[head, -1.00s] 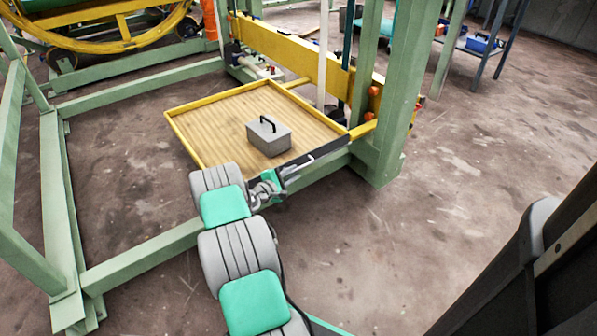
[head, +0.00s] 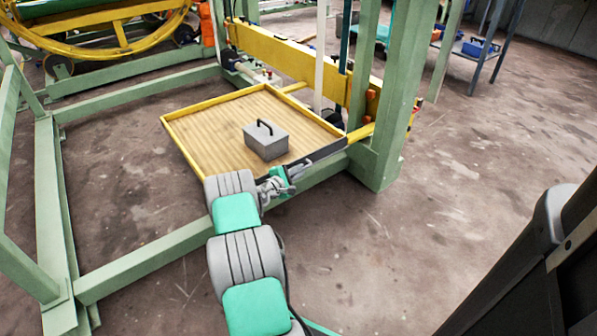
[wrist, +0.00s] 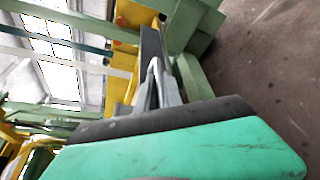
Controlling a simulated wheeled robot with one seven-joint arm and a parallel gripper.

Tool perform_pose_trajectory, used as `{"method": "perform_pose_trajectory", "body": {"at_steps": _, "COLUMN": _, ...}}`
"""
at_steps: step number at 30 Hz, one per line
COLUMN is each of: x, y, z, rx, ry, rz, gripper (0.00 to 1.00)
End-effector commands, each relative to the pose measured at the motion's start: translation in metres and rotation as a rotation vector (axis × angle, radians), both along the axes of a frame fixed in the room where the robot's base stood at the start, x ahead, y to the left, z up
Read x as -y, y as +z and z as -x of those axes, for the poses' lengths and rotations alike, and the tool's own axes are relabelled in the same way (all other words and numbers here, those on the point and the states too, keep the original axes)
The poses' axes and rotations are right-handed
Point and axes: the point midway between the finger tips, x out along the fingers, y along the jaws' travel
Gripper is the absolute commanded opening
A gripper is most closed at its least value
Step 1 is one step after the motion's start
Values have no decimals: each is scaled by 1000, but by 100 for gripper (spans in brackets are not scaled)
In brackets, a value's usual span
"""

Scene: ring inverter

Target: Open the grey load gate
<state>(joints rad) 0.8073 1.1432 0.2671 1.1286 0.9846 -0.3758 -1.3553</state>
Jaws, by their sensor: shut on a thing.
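The grey load gate (head: 325,152) is a dark grey bar along the near right edge of the yellow-rimmed wooden platform (head: 195,118). It stands upright along that edge. My gripper (head: 297,170) is at the gate's near end. In the wrist view, my gripper (wrist: 157,82) is shut on a pale grey, handle-like part of the gate, and the gate's dark face (wrist: 152,45) runs away beyond the fingers. The exact contact is partly hidden by my gripper's own green and black body.
A grey block with a black handle (head: 266,141) sits on the platform, behind the gate. A green post (head: 393,95) stands just right of the gate. A low green beam (head: 150,260) runs below the platform's front.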

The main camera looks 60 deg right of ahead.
Motion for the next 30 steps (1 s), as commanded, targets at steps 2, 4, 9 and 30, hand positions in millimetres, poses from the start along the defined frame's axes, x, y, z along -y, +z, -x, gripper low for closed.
{"method": "perform_pose_trajectory", "body": {"at_steps": 2, "x": 0, "y": 0, "z": 0, "rx": 0, "ry": 0, "rz": 0, "gripper": 0}}
{"method": "perform_pose_trajectory", "body": {"at_steps": 4, "x": 0, "y": 0, "z": 0, "rx": 0, "ry": 0, "rz": 0, "gripper": 0}}
{"method": "perform_pose_trajectory", "body": {"at_steps": 9, "x": 0, "y": 0, "z": 0, "rx": 1, "ry": 0, "rz": 0, "gripper": 0}}
{"method": "perform_pose_trajectory", "body": {"at_steps": 30, "x": -6, "y": -20, "z": 11, "rx": 207, "ry": -3, "rz": 104, "gripper": 0}}
